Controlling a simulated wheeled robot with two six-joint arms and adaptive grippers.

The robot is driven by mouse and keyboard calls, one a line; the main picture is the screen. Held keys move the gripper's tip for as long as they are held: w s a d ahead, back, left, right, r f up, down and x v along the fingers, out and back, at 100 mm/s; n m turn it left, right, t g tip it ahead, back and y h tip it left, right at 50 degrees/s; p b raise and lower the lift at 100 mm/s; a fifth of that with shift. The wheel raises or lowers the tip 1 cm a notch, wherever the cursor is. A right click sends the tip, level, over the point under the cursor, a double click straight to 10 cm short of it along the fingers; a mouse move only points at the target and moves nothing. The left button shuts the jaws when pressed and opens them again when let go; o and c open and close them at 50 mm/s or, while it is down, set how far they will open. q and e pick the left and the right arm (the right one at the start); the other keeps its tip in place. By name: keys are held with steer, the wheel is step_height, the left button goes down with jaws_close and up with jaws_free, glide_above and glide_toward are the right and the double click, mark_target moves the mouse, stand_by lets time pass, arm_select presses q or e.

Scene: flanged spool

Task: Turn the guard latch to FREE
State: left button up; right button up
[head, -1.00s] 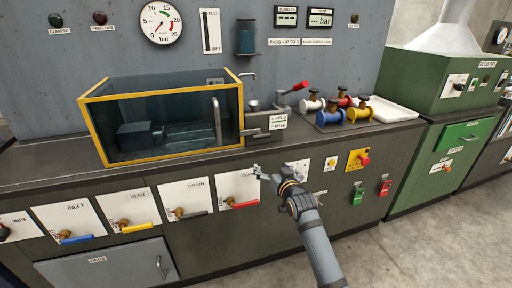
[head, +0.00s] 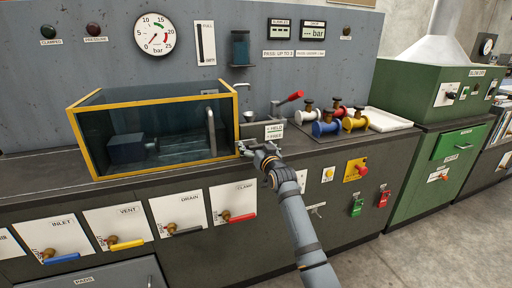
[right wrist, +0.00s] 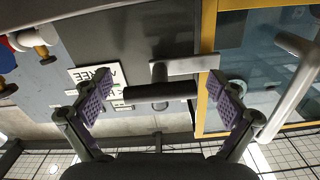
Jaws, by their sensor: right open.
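The guard latch (right wrist: 185,66) shows in the right wrist view as a grey bar with a dark cylindrical grip (right wrist: 160,91). Its bar reaches across to the yellow frame of the clear guard (right wrist: 209,40). In the head view the gripper largely hides the latch. My left gripper is not in view.
The yellow-edged guard box (head: 150,130) stands left of the gripper. A red-tipped lever (head: 291,98) rises behind it. Several coloured spools (head: 325,124) and a white tray (head: 388,121) lie to the right. The CLAMP lever (head: 238,217) is below left.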

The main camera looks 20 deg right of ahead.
steer(key=c, duration=1.7)
